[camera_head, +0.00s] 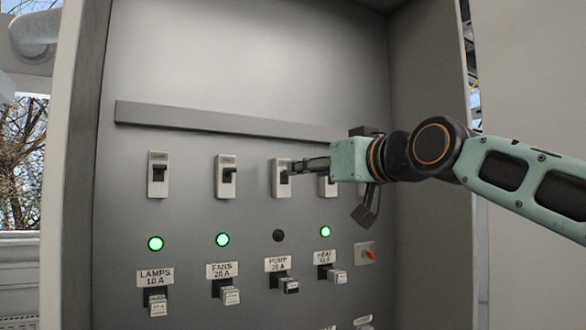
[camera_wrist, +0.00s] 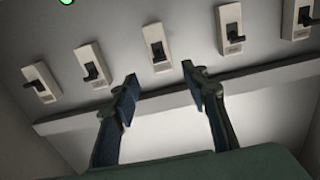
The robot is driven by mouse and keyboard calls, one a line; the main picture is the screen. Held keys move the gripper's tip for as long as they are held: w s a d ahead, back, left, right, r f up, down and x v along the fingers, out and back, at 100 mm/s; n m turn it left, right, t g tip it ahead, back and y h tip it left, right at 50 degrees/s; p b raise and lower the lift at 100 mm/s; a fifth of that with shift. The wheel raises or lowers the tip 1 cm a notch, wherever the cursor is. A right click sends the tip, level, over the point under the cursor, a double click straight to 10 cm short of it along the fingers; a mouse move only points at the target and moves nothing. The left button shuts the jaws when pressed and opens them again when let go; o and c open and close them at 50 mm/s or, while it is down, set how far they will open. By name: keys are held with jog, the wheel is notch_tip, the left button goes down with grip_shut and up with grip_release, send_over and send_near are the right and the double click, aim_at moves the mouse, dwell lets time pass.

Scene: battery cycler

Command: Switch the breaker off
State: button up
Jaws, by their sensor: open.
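A row of white breakers with dark levers is on the grey panel. In the head view they stand above the LAMPS (camera_head: 158,172), FANS (camera_head: 227,176), PUMP (camera_head: 279,188) and HEAT labels. The HEAT breaker (camera_head: 323,189) is partly hidden by my gripper. The lamp under PUMP (camera_head: 279,236) is dark; the LAMPS, FANS and HEAT lamps are green. My gripper (camera_head: 290,166) is open and empty at the PUMP breaker. In the wrist view its fingers (camera_wrist: 159,78) are spread on either side of the middle breaker (camera_wrist: 157,47). I cannot tell whether they touch it.
A grey horizontal bar (camera_head: 220,122) crosses the panel above the breakers and appears below them in the wrist view (camera_wrist: 262,80). Lower down are small plugs (camera_head: 230,294) and an orange-red knob (camera_head: 370,255). Cabinet walls (camera_head: 430,110) flank the panel.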

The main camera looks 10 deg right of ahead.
aim_at(286, 176)
jog(key=p+x, duration=0.2)
jog(key=x, duration=0.6)
jog(key=shift+p, duration=0.3)
grip_shut()
jog(key=f+b, duration=0.1)
jog(key=b, duration=0.3)
jog(key=shift+t, duration=0.4)
jog(key=t+b, duration=0.1)
jog(key=b, duration=0.4)
jog(key=t+y+b, duration=0.1)
jog(key=b, duration=0.4)
jog(key=shift+s+f+t, duration=0.1)
jog(key=shift+f+t, duration=0.2)
jog(key=shift+f, duration=0.05)
jog(key=shift+r+t+b, duration=0.1)
jog(key=shift+t+b, duration=0.2)
jog(key=shift+b, duration=0.75)
jog(key=shift+r, duration=0.1)
